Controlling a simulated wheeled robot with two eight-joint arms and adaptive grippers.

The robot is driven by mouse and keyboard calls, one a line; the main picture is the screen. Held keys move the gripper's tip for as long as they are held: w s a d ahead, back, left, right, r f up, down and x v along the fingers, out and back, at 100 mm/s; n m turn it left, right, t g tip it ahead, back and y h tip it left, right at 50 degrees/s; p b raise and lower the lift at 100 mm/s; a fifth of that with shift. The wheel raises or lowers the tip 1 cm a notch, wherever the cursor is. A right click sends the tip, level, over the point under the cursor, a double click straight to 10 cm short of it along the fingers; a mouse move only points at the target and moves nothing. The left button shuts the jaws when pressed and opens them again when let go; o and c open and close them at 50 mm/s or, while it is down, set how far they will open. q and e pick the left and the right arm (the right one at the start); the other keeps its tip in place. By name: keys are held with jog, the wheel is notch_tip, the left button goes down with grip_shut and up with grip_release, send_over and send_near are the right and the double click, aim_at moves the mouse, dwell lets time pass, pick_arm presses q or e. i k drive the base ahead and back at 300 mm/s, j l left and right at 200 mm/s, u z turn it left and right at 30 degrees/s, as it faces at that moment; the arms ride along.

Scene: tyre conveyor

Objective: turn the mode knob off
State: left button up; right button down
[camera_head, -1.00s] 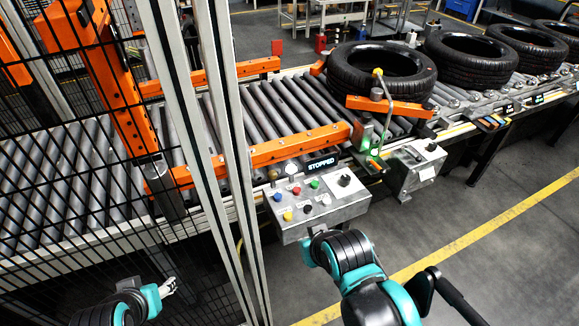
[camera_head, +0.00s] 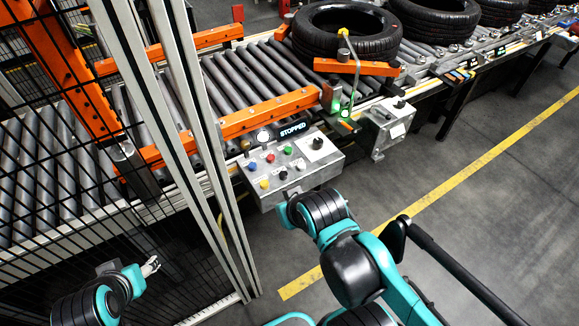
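The grey control panel (camera_head: 266,204) below the conveyor carries several coloured buttons and a black knob (camera_head: 317,143) on a white plate at its right end. The knob's label is too small to read. A second dark knob (camera_head: 400,104) is on a smaller grey box to the right. My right arm's wrist is at the panel's lower front edge, below the black knob; the gripper itself is hidden behind the wrist. My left gripper (camera_head: 150,266) is at the lower left, away from the panel, near the fence; its finger opening is unclear.
A display (camera_head: 293,129) above the panel reads STOPPED. A black tyre (camera_head: 345,38) lies on the roller conveyor, with more tyres to the right. A mesh fence with pale posts (camera_head: 172,130) stands left of the panel. The floor to the right is clear, with a yellow line (camera_head: 450,190).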

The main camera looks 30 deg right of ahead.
aim_at(317, 143)
jog(key=k+l, duration=0.1)
jog(key=l, duration=0.4)
jog(key=k+l, duration=0.1)
jog(key=l, duration=0.45)
jog(key=k+l+u, duration=0.1)
jog(key=l, duration=0.4)
jog(key=i, duration=0.5)
